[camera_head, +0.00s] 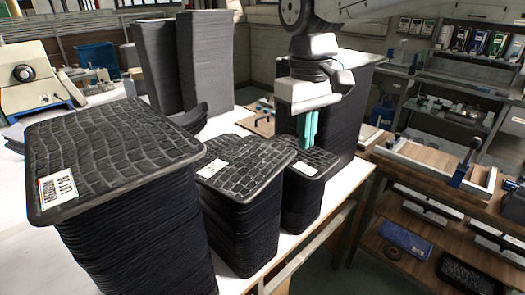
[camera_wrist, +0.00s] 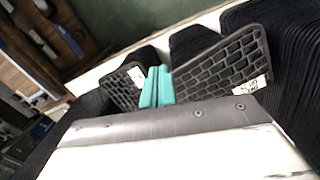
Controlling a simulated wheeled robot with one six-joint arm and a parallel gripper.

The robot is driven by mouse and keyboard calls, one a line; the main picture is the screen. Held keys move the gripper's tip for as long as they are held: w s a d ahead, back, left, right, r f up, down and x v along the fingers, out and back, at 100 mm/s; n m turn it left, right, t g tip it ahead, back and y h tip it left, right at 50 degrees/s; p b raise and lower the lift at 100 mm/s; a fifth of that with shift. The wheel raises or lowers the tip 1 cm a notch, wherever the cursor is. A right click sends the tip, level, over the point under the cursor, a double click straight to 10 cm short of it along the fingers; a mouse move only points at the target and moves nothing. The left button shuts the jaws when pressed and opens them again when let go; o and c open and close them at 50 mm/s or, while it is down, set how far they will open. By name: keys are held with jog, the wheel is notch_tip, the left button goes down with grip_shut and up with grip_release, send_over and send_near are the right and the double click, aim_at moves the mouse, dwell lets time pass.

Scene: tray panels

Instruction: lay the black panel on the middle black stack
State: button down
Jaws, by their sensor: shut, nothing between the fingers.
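Three black stacks of crocodile-patterned panels stand on the white table: a large left stack (camera_head: 130,235), a middle black stack (camera_head: 243,235) and a smaller right stack (camera_head: 303,205). A black panel (camera_head: 245,172) with a white label lies on top of the middle stack, its right edge reaching towards the right stack. It also shows in the wrist view (camera_wrist: 222,65). My gripper (camera_head: 308,143), with teal fingers, is shut and empty over the right stack's top; in the wrist view its fingertips (camera_wrist: 158,70) stand between the two labelled tops. The fingers hide part of the right stack's top.
A labelled panel (camera_head: 110,150) tops the left stack. Taller dark stacks (camera_head: 205,62) stand behind, and another (camera_head: 345,115) stands behind my gripper. A wooden bench with a frame (camera_head: 430,160) is at the right, across a floor gap.

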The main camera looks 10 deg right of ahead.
jog(key=n, duration=0.2)
send_near(262, 169)
jog(key=shift+g, duration=0.3)
jog(key=w+f, duration=0.2)
jog(key=w, duration=0.1)
jog(key=w+f, duration=0.1)
jog(key=w, duration=0.1)
jog(key=shift+d+f, duration=0.2)
jog(key=shift+d, duration=0.1)
jog(key=shift+n+g+h, duration=0.3)
jog(key=shift+n+h, duration=0.2)
jog(key=shift+n, duration=0.3)
jog(key=w+a, duration=0.1)
jog(key=a, duration=0.1)
jog(key=w+a+f, duration=0.1)
jog(key=a, duration=0.2)
jog(key=w+a+f, duration=0.1)
jog(key=w+a, duration=0.1)
jog(key=a, duration=0.1)
jog(key=shift+a+f, duration=0.1)
jog(key=shift+f, duration=0.05)
jog(key=s+d, duration=0.2)
jog(key=s, duration=0.1)
jog(key=s+d, duration=0.3)
jog(key=s+d+f, duration=0.1)
jog(key=s+d, duration=0.1)
jog(key=s, duration=0.1)
jog(key=shift+d, duration=0.4)
jog(key=shift+f, duration=0.4)
jog(key=shift+s, duration=0.1)
